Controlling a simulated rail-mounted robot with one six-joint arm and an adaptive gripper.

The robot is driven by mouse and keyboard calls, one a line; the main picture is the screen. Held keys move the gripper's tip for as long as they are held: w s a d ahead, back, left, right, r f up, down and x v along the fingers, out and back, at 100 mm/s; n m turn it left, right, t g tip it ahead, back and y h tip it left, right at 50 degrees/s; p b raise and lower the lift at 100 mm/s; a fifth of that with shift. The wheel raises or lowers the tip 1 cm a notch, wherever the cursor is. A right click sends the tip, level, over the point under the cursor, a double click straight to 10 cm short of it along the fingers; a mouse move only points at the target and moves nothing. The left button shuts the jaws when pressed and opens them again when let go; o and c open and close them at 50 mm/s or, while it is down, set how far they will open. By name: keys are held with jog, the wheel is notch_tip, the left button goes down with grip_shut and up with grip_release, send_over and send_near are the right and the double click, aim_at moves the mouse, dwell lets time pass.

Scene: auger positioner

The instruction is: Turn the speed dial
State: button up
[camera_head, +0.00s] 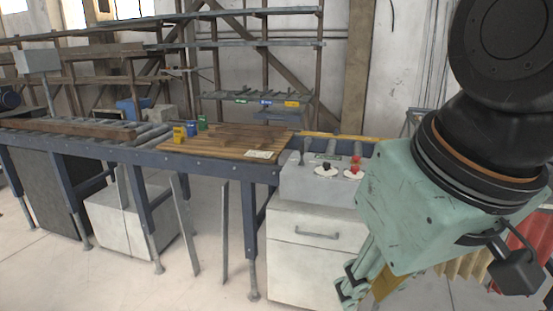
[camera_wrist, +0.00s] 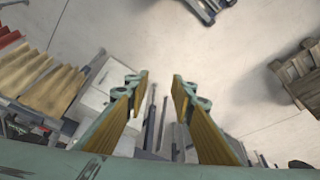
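A grey control box (camera_head: 300,186) stands at the right end of the roller bench. On its top is a black knob (camera_head: 327,166), which looks like the speed dial. A red button (camera_head: 355,163) sits right of it. The dial's marks are too small to read. My gripper (camera_head: 362,288) is in the right foreground of the head view, pointing down, apart from the knob and appearing lower in the picture. The wrist view shows its two yellow-padded fingers (camera_wrist: 158,80) spread, with nothing between them but floor. I cannot make out the knob in the wrist view.
A white cabinet (camera_head: 312,235) with a handle is under the control box. A wooden board (camera_head: 225,148) with small yellow, blue and green blocks lies on the roller bench (camera_head: 85,140). Tan and red folded material (camera_wrist: 45,85) is at the wrist view's left. Open floor (camera_wrist: 235,55) shows beyond the fingers.

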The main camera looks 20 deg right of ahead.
jog(key=shift+w+a, duration=0.25)
jog(key=shift+a, duration=0.1)
jog(key=o, duration=0.3)
jog(key=w+d+r+m+g+p, duration=0.1)
jog(key=w+d+r+m+p, duration=0.25)
jog(key=w, duration=0.85)
jog(key=w+d+r+m+p, duration=0.1)
jog(key=w+d+r+p, duration=0.1)
jog(key=w+r+p, duration=0.65)
jog(key=w+d+r+m+g+p, duration=0.1)
jog(key=w+d+r+m, duration=0.25)
jog(key=w, duration=1.15)
jog(key=w+d+f+m+g+p, duration=0.1)
jog(key=w+d+m+p, duration=0.2)
jog(key=w, duration=0.5)
jog(key=w+d+f+p, duration=0.25)
jog(key=w+d, duration=0.25)
jog(key=w, duration=0.4)
jog(key=shift+w+d+f+m+g+p, duration=0.15)
jog(key=shift+w+d+f+m+p, duration=0.6)
jog(key=shift+w+d+f+p, duration=0.75)
jog(key=shift+w+d+f+m+g+p, duration=0.2)
jog(key=shift+w+d+f+m+p, duration=0.6)
jog(key=shift+w+d+f, duration=1.3)
jog(key=shift+w+d+f+m+g+p, duration=0.15)
jog(key=shift+w+d+f+m+p, duration=0.8)
jog(key=shift+w, duration=1.35)
jog(key=shift+d+f+n+p, duration=0.3)
jog(key=shift+p, duration=0.05)
